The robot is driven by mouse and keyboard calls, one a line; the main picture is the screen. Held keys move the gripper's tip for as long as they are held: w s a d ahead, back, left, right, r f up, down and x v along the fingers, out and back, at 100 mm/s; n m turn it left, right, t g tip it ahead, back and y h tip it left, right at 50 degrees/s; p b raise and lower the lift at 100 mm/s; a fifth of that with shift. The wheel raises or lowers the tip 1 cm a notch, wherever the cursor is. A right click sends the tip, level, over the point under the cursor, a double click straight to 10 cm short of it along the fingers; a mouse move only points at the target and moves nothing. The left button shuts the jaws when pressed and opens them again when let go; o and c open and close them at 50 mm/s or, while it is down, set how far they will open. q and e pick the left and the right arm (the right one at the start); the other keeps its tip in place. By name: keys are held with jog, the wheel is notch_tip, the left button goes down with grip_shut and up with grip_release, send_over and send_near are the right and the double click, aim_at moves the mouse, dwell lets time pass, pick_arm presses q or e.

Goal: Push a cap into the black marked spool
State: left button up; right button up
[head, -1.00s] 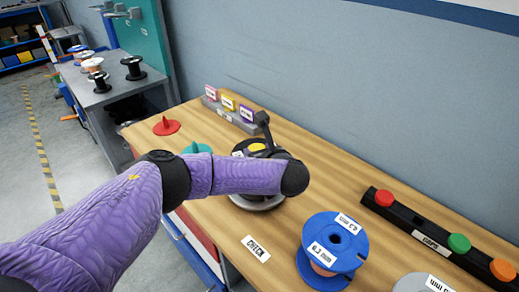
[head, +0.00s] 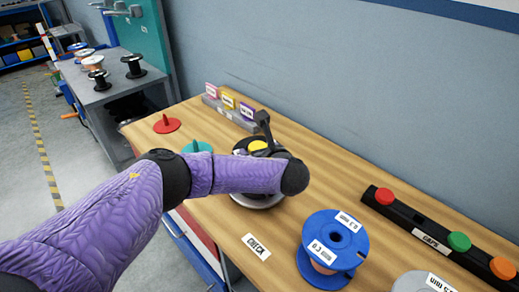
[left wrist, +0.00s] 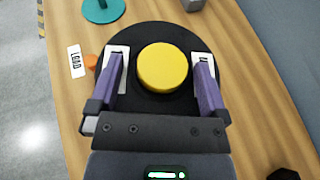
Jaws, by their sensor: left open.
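The black spool (left wrist: 160,108) lies flat on the wooden bench, seen from above in the left wrist view. In the head view it is partly hidden behind my arm. A round yellow cap (left wrist: 162,67) sits over the middle of its top flange, and also shows in the head view (head: 257,146). I cannot tell how deep it sits. My left gripper (left wrist: 160,57) is open, with one finger on each side of the cap and gaps between. White labels on the flange show beside the fingers. My right gripper is not in view.
A black caps rack (head: 419,222) holds red, green and orange caps at the right. A blue spool (head: 319,234) stands in front. A red piece (head: 166,125) and a teal piece (head: 197,147) lie at the left. A labelled block (head: 231,113) stands near the wall.

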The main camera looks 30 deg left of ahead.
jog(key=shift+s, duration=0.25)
pick_arm(q)
jog(key=p+v, duration=0.4)
jog(key=v, duration=0.6)
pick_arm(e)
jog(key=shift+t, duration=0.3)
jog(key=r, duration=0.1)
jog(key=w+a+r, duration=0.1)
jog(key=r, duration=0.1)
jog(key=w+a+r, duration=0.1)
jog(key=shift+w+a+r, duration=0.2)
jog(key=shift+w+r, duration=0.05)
pick_arm(q)
jog(key=shift+w, duration=0.1)
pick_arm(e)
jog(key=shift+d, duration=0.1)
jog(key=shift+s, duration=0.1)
